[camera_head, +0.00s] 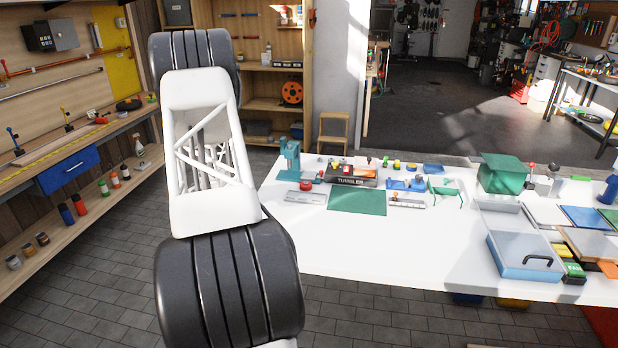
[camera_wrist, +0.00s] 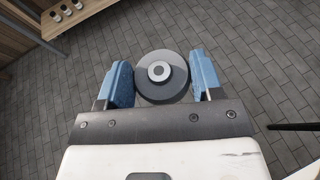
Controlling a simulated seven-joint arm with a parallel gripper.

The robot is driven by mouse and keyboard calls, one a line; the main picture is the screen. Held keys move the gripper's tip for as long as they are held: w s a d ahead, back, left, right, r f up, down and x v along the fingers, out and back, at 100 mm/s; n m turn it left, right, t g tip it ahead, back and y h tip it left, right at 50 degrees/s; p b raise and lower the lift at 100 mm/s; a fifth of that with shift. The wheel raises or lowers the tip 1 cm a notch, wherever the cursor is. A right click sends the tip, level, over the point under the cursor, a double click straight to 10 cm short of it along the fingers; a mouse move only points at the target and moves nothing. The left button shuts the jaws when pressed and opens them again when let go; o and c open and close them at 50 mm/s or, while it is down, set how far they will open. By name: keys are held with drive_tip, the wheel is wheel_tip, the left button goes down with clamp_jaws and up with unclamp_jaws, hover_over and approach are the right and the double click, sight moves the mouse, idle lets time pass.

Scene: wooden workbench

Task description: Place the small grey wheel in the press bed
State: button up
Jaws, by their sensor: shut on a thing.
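In the wrist view, my gripper (camera_wrist: 163,80) is shut on a round grey wheel (camera_wrist: 176,88) with a lighter hub. The wheel sits between the two blue finger pads, over the grey brick floor. Neither my gripper nor the wheel shows in the head view, where my arm fills the left.
The white table (camera_head: 370,250) has a bare front part. A green mat (camera_head: 357,202) lies near the machine. A blue tray (camera_head: 522,262) and a green box (camera_head: 503,175) are at the right. A wooden bench (camera_head: 60,210) runs along the left wall.

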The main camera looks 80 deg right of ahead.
drive_tip(key=s+d+m+g+h, duration=0.1)
drive_tip(key=s+d, duration=0.5)
drive_tip(key=s, duration=0.8)
drive_tip(key=s+d+m+h, duration=0.1)
drive_tip(key=s+d, duration=0.6)
drive_tip(key=s, duration=0.8)
drive_tip(key=s+d+m+g+h, duration=0.1)
drive_tip(key=s+d, duration=0.6)
drive_tip(key=s, duration=0.7)
drive_tip(key=shift+s+d+r+m+g+h, duration=0.2)
drive_tip(key=shift+d+r+m+g+h, duration=0.1)
drive_tip(key=shift+m+h, duration=0.2)
hover_over(310, 176)
drive_tip(key=shift+s+f, duration=0.15)
drive_tip(key=shift+f, duration=0.65)
drive_tip(key=shift+a, duration=0.1)
drive_tip(key=shift+f, duration=1.75)
drive_tip(key=shift+f, duration=0.5)
